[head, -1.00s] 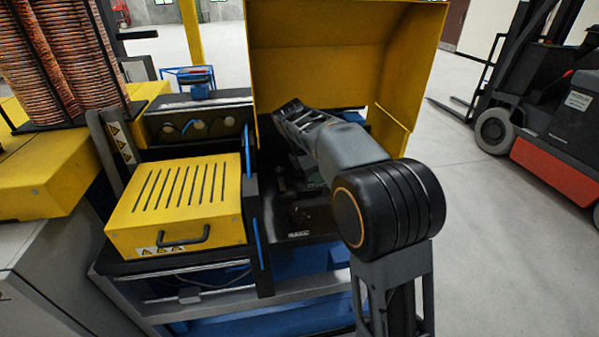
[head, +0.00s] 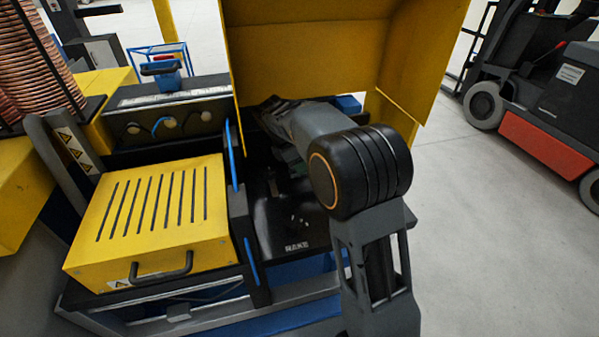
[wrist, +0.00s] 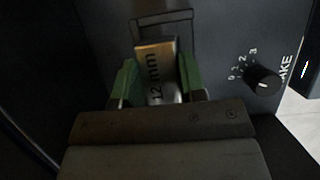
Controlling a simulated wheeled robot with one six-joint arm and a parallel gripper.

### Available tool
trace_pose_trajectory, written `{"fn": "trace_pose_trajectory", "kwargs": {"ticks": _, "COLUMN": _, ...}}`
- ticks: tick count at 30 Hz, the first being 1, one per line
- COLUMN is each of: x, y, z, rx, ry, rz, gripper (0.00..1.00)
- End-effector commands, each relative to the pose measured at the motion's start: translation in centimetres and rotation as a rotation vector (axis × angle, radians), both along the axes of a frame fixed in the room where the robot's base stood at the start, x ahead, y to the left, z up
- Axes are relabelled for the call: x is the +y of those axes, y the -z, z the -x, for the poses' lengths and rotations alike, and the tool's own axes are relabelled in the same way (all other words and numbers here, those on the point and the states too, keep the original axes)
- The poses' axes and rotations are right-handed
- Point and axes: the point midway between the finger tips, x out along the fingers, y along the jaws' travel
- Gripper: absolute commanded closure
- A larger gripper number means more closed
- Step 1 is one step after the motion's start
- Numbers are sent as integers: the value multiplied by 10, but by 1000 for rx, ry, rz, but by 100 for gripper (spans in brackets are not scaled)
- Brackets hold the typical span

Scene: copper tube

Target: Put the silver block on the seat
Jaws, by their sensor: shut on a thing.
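In the wrist view the silver block (wrist: 156,72), marked "12 mm", sits between the two green fingers of my gripper (wrist: 160,82). My gripper is shut on it. Just beyond the block is a dark outlined rectangular shape (wrist: 165,22) on the black machine face, which may be the seat. The block's far end is close to this outline; I cannot tell whether they touch. In the head view my arm reaches under the raised yellow cover and hides the block, and the gripper is mostly hidden there.
A black dial (wrist: 263,80) with numbers is right of the block. The raised yellow cover (head: 310,55) stands behind and over my arm. A slotted yellow box (head: 155,215) with a handle is at left. A forklift (head: 540,100) stands at right on open floor.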

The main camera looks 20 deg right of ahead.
Motion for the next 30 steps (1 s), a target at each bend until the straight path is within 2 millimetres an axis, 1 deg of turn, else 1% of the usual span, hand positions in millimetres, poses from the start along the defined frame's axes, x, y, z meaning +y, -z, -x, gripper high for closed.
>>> {"fn": "trace_pose_trajectory", "kwargs": {"ticks": 5, "x": -1, "y": 9, "z": 0, "rx": 1, "ry": 1, "rz": 1, "gripper": 100}}
{"fn": "trace_pose_trajectory", "kwargs": {"ticks": 9, "x": -2, "y": 26, "z": 0, "rx": 2, "ry": 3, "rz": 1, "gripper": 100}}
{"fn": "trace_pose_trajectory", "kwargs": {"ticks": 12, "x": -2, "y": 36, "z": 0, "rx": 0, "ry": 2, "rz": 2, "gripper": 100}}
{"fn": "trace_pose_trajectory", "kwargs": {"ticks": 24, "x": -2, "y": 40, "z": 0, "rx": -1, "ry": 3, "rz": 1, "gripper": 100}}
{"fn": "trace_pose_trajectory", "kwargs": {"ticks": 25, "x": -2, "y": 41, "z": 0, "rx": 1, "ry": 4, "rz": 1, "gripper": 59}}
{"fn": "trace_pose_trajectory", "kwargs": {"ticks": 30, "x": -2, "y": 41, "z": 0, "rx": 1, "ry": 4, "rz": 0, "gripper": 43}}
